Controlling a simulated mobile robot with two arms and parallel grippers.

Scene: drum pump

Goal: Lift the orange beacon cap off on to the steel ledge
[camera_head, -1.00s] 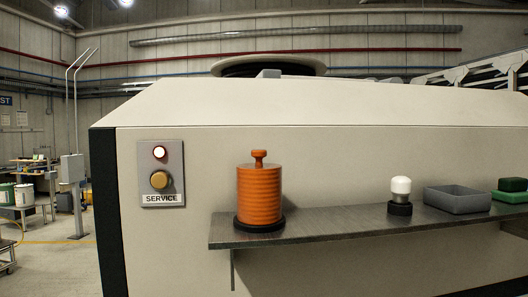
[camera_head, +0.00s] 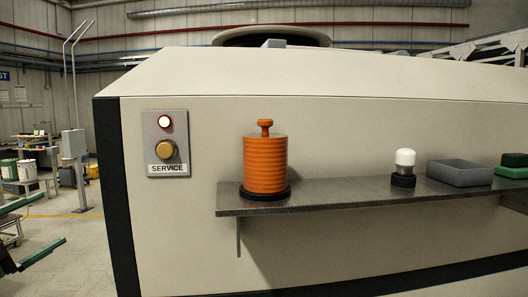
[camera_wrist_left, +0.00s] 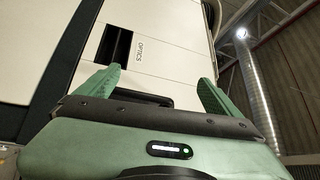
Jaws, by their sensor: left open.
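The orange beacon cap (camera_head: 265,163) is a ribbed cylinder with a small knob on top. It stands upright on a black round base (camera_head: 264,194) near the left end of the steel ledge (camera_head: 335,196). My left gripper (camera_head: 54,218) shows at the left edge of the head view, open and empty, well to the left of the cap and apart from it. In the left wrist view its two green fingers (camera_wrist_left: 160,75) are spread, with a pale machine panel beyond. The cap does not show there. My right gripper is not in view.
On the ledge, right of the cap, stand a white bulb on a black base (camera_head: 404,168), a grey tray (camera_head: 459,173) and a green box (camera_head: 513,166). Bare ledge lies between cap and bulb. A service panel (camera_head: 166,143) is on the wall at left.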

